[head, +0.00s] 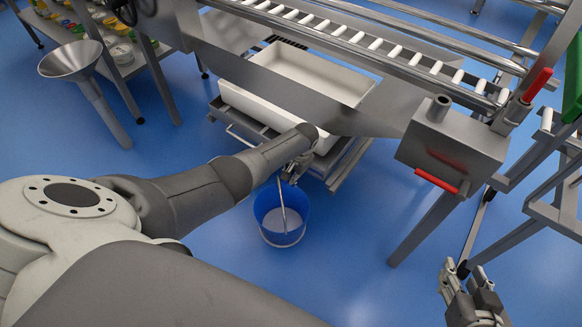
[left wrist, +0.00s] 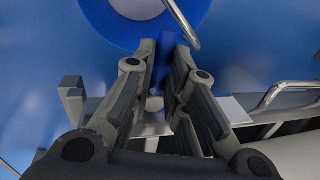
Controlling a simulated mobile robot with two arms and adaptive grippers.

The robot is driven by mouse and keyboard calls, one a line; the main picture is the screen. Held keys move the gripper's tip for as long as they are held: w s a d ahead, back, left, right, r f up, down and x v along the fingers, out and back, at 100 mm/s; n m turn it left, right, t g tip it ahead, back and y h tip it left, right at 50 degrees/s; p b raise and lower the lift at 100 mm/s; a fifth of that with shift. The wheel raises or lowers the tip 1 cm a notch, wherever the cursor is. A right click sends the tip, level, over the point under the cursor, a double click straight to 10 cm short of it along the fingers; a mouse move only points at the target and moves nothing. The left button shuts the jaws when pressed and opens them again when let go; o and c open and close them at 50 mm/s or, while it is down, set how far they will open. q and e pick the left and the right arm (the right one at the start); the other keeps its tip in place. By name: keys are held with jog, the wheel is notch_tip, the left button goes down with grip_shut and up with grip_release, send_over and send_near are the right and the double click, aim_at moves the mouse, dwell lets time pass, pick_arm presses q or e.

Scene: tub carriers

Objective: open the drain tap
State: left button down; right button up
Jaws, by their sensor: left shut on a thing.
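My left gripper (head: 294,170) is at the front right corner of the white tub (head: 262,112), above the blue bucket (head: 266,205). In the left wrist view its fingers (left wrist: 166,72) are shut on a narrow blue piece, which looks like the drain tap's lever (left wrist: 168,48). The tap's body is mostly hidden by the gripper. The bucket stands on the floor, its wire handle raised across its opening; it also shows in the left wrist view (left wrist: 107,28). My right gripper (head: 466,272) is at the lower right, empty, with its fingers apart.
The tub sits on a low metal carrier (head: 340,168). A roller conveyor (head: 380,45) runs above and behind it. A steel box (head: 455,140) with red handles stands to the right. A metal funnel (head: 72,60) and shelf are at upper left. Blue floor around the bucket is clear.

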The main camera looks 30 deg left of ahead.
pick_arm(q)
jog(key=shift+d+n, duration=0.25)
jog(key=shift+n, duration=0.35)
jog(key=c, duration=1.7)
grip_release()
jog(key=shift+r, duration=0.15)
jog(key=shift+d+r, duration=0.4)
jog(key=shift+r, duration=1.55)
jog(key=shift+d+r, duration=0.35)
jog(key=shift+r, duration=1.55)
jog(key=shift+d+r, duration=0.4)
jog(key=shift+r, duration=1.55)
